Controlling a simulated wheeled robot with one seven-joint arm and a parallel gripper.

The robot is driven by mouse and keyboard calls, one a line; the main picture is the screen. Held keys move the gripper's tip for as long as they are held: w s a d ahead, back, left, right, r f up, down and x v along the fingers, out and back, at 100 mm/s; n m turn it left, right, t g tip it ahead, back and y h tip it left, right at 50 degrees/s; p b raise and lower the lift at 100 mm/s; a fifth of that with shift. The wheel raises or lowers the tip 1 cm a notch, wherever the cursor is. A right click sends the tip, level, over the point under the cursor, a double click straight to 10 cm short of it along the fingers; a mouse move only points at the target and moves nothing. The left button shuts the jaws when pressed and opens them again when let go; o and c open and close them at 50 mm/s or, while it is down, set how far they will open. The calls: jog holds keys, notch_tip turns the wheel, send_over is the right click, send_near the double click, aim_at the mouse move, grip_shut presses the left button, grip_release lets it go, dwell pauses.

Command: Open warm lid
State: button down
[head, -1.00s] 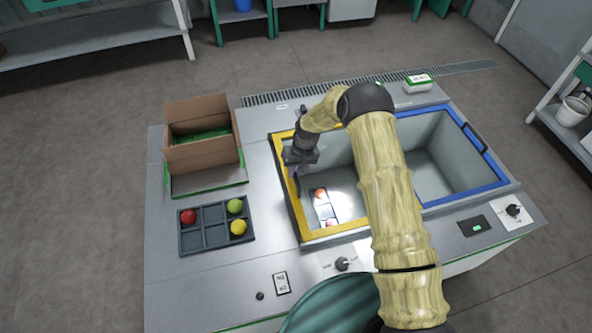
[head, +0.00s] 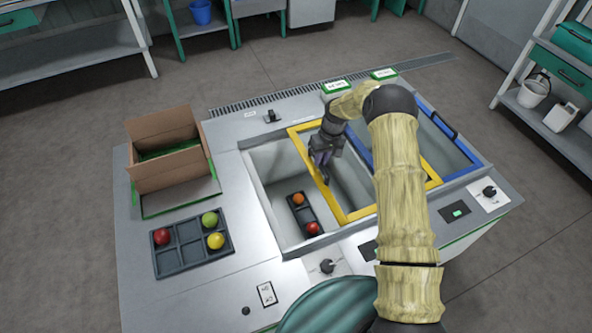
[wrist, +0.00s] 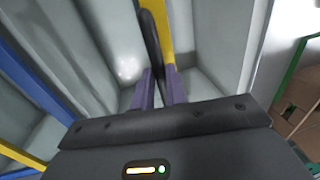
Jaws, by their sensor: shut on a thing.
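The warm lid is a clear panel in a yellow frame (head: 360,213). It lies over the middle of the two-bay well, partly over the right bay and overlapping the blue-framed lid (head: 474,160). My gripper (head: 323,175) is at the lid's left bar. In the wrist view, its purple fingers (wrist: 160,88) are shut on the dark handle (wrist: 150,38) beside the yellow bar. The left bay (head: 268,165) is uncovered along its left part. A dark tray inside it holds an orange tomato (head: 299,199) and a red tomato (head: 312,228). My arm hides part of the lid's right side.
A cardboard box (head: 160,180) stands at the counter's back left. A dark sorting tray (head: 187,257) with red, green and yellow tomatoes lies in front of it. Knobs (head: 327,266) sit along the front edge. Two small labelled blocks (head: 337,86) stand at the back.

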jog(key=b, duration=0.2)
send_over(344, 162)
jog(key=shift+s, duration=0.1)
jog(key=c, duration=1.4)
grip_release()
jog(key=shift+a, duration=0.1)
jog(key=shift+r, duration=0.1)
jog(key=w+d+r, duration=0.1)
jog(key=d+r, duration=0.2)
jog(key=r, duration=1.3)
jog(key=shift+w+r, duration=0.3)
jog(key=shift+r, duration=0.1)
